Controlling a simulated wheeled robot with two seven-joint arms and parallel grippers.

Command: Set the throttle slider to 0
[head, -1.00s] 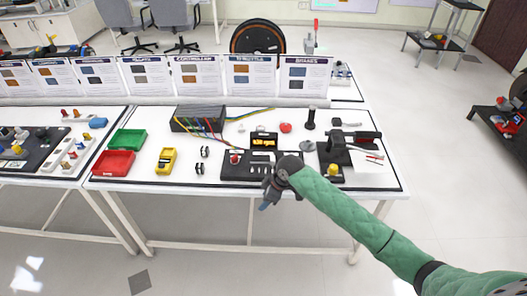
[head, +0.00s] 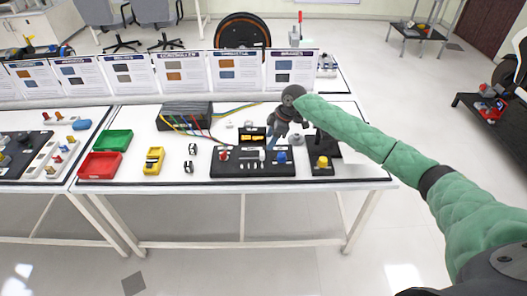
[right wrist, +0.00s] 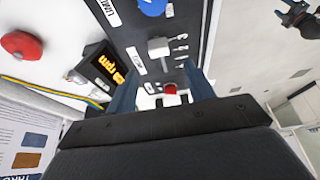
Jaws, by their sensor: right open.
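The black control panel (head: 228,168) lies near the front edge of the white table. The white throttle slider cap (head: 262,155) stands between a red knob (head: 224,155) and a blue knob (head: 282,156). My right gripper (head: 272,143) is over the back of the panel, pointing down. In the right wrist view, its two blue fingers (right wrist: 161,74) are apart and empty. The slider cap (right wrist: 158,47) is just ahead of them, with small scale digits beside it that are hard to read. I cannot tell the slider's exact setting. My left gripper is out of view.
A yellow knob (head: 322,161) sits on a dark base to the right. A yellow multimeter (head: 153,161), red tray (head: 100,166) and green tray (head: 113,141) lie left.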

